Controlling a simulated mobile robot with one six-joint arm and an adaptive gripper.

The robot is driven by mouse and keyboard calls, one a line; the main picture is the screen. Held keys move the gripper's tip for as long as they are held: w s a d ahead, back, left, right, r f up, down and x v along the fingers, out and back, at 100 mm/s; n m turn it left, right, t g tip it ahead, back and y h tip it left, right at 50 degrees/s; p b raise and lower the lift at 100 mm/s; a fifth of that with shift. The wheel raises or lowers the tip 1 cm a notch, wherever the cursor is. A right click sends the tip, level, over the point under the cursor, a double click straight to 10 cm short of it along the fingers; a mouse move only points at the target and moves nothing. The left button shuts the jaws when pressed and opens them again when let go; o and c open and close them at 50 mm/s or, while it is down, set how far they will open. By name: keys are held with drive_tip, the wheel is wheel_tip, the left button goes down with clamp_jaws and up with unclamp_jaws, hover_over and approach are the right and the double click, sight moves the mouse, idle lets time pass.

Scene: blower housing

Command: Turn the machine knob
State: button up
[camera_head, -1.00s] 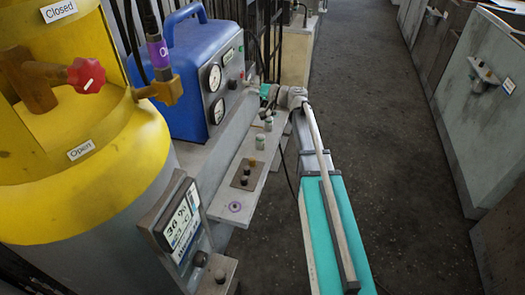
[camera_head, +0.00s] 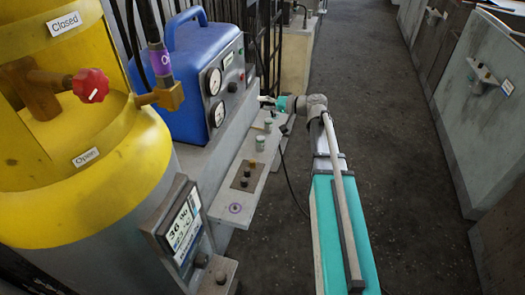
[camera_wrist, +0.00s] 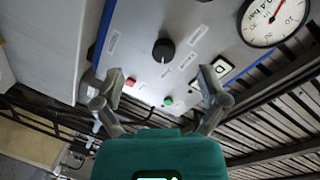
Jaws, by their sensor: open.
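The blue machine (camera_head: 180,60) stands left of centre in the head view, with a grey front panel. A black round knob (camera_wrist: 163,51) sits on that panel in the wrist view, and shows small in the head view (camera_head: 232,87). My gripper (camera_wrist: 162,88) is open and empty in the wrist view. Its two fingers point at the panel, with the knob between and beyond their tips, apart from them. In the head view my gripper (camera_head: 267,100) is small, just right of the panel; its fingers are hard to make out.
A red button (camera_wrist: 131,82), a green button (camera_wrist: 168,101) and a pressure gauge (camera_wrist: 275,20) are near the knob. A grey ledge (camera_head: 250,180) with small knobs and pegs runs below the machine. A yellow tank (camera_head: 90,190) with a red valve handle (camera_head: 91,85) is at left.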

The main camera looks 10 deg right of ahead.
drive_tip(key=s+a+f+g+h+p, duration=0.2)
drive_tip(key=s+g+h+p, duration=0.2)
drive_tip(key=s, duration=0.6)
drive_tip(key=s+a+f+g+h+p, duration=0.2)
drive_tip(key=s+h+p, duration=0.4)
drive_tip(key=s, duration=0.4)
drive_tip(key=shift+a+g+h+p, duration=0.35)
drive_tip(key=shift+a+g, duration=0.35)
drive_tip(key=shift+g, duration=0.4)
drive_tip(key=shift+f, duration=0.1)
drive_tip(key=shift+s, duration=0.1)
drive_tip(key=s+h, duration=0.1)
drive_tip(key=s+d+r+h+p, duration=0.1)
drive_tip(key=s+d+h+p, duration=0.1)
drive_tip(key=s, duration=0.1)
drive_tip(key=shift+r+g, duration=0.3)
drive_tip(key=shift+r, duration=0.1)
drive_tip(key=shift+c, duration=0.2)
idle(1.0)
